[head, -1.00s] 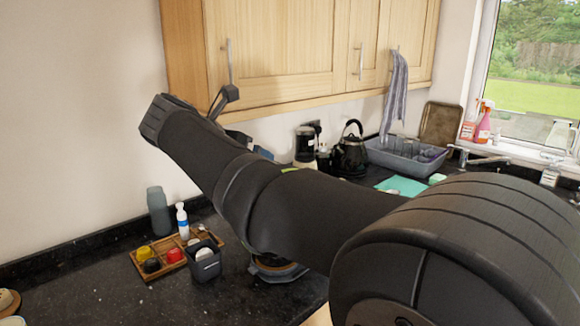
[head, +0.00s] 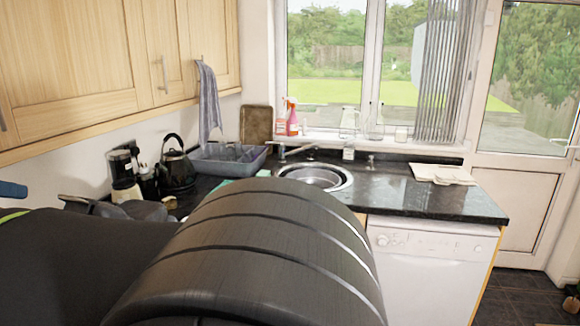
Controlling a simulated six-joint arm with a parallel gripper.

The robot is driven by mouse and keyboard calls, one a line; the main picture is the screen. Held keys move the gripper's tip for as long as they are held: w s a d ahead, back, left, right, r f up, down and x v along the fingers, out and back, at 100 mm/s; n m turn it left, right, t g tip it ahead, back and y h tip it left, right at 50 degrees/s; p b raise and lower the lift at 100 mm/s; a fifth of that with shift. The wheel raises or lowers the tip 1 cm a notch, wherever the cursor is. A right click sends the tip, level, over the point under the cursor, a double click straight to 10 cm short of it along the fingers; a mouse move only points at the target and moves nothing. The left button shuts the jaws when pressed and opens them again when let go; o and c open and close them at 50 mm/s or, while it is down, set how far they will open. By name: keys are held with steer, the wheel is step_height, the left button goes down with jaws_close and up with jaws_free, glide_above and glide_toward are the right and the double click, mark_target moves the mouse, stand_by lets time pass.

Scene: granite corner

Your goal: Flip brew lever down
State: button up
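I cannot make out the brew lever or its machine in the head view. My own dark arm fills the lower left and middle and hides much of the counter there. My gripper is out of the picture. A small blue piece shows at the left edge, above my arm; I cannot tell what it belongs to.
A dark kettle (head: 176,165), a black-and-cream appliance (head: 122,175) and a grey dish rack (head: 228,160) stand along the back wall. A steel sink (head: 315,178) is under the window. The counter right of it is mostly clear, with folded cloths (head: 440,174). Wall cupboards (head: 75,65) overhang the left.

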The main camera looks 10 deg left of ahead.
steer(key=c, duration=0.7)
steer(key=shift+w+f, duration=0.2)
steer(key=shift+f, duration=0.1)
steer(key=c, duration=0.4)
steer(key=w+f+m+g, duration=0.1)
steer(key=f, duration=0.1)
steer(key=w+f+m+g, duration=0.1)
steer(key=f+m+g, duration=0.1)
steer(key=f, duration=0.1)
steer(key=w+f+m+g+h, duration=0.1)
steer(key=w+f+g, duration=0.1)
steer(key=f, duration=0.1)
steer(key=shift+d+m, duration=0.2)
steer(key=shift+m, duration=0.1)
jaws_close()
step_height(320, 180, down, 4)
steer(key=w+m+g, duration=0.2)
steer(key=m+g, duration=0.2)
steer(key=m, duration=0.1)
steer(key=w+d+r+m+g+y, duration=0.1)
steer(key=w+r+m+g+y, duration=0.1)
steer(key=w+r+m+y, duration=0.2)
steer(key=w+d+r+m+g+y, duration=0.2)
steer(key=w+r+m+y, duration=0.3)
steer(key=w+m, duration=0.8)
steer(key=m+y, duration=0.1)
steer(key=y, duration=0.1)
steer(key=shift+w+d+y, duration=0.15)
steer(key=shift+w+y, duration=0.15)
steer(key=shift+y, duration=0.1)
